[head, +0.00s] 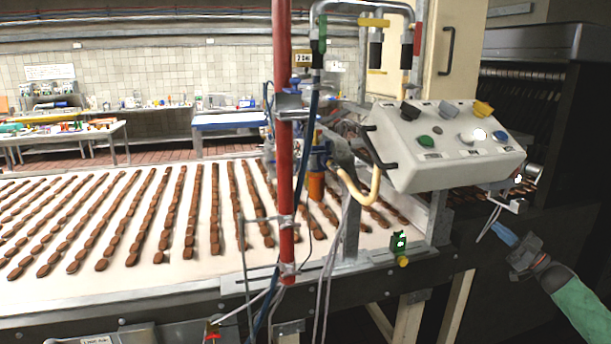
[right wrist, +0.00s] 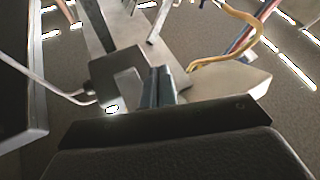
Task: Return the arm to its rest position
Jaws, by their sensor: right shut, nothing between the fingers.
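My right gripper (head: 499,230) is at the right of the head view, below the right end of the white control box (head: 440,150). Its bluish fingers are shut with nothing between them. In the right wrist view the closed fingers (right wrist: 160,78) show at the middle, beside a dark square bracket (right wrist: 118,75) with a white cable. I cannot tell whether the fingers touch the bracket. My left gripper is not in view.
A conveyor (head: 140,285) carries rows of brown biscuits at the left and centre. A red post (head: 284,120) stands at its near edge. The control box has several coloured knobs. A dark machine (head: 560,90) stands at the right. Cables hang near the gripper.

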